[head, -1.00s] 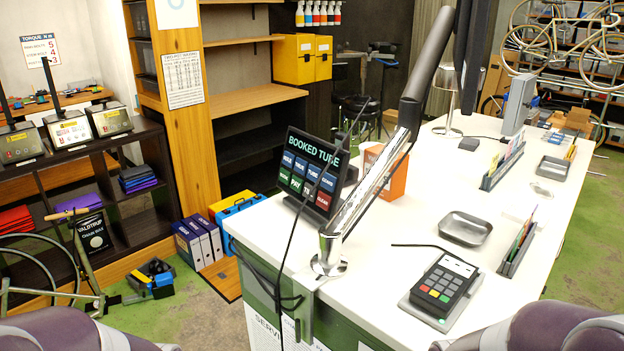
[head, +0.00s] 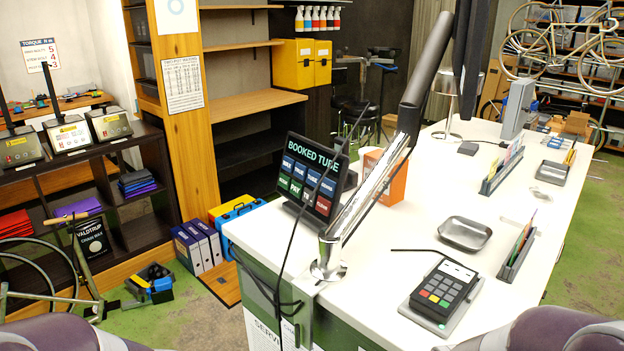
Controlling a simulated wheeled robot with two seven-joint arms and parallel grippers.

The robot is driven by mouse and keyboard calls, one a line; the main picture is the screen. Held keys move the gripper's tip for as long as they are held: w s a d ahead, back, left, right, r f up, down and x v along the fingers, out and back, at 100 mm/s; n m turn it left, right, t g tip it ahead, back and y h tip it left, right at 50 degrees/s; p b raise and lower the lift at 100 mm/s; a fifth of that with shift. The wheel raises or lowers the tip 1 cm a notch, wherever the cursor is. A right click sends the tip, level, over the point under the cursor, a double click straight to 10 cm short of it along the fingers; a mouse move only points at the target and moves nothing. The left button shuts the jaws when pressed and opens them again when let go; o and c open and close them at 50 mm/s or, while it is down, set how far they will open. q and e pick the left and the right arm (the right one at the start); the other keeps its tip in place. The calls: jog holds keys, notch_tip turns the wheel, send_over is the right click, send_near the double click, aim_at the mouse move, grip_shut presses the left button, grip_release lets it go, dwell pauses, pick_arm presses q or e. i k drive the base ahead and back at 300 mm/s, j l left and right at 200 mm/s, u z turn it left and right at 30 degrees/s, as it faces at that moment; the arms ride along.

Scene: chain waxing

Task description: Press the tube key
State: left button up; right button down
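A black touch screen (head: 310,182) stands on the near left corner of the white counter, tilted back. Its header reads "BOOKED TUBE". Below are two rows of keys, blue above and green to red below. The tube key (head: 313,175) appears to be the third blue key in the upper row; its lettering is small. Neither gripper is in view; only parts of my arms show at the bottom corners.
A chrome pole (head: 365,195) clamped to the counter (head: 385,262) rises just right of the screen. An orange box (head: 388,178) stands behind it. A card terminal (head: 441,292) and metal tray (head: 465,233) lie to the right. Shelves (head: 110,195) stand at left.

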aim_at(313, 177)
jog(key=k, duration=0.55)
jog(key=i+j+z, duration=0.15)
jog(key=z, duration=0.6)
jog(key=i+j+z, duration=0.2)
jog(key=j+z, duration=0.2)
jog(key=j, duration=0.8)
jog(key=i+j+z, duration=0.1)
jog(key=j+z, duration=0.25)
jog(key=j, duration=0.85)
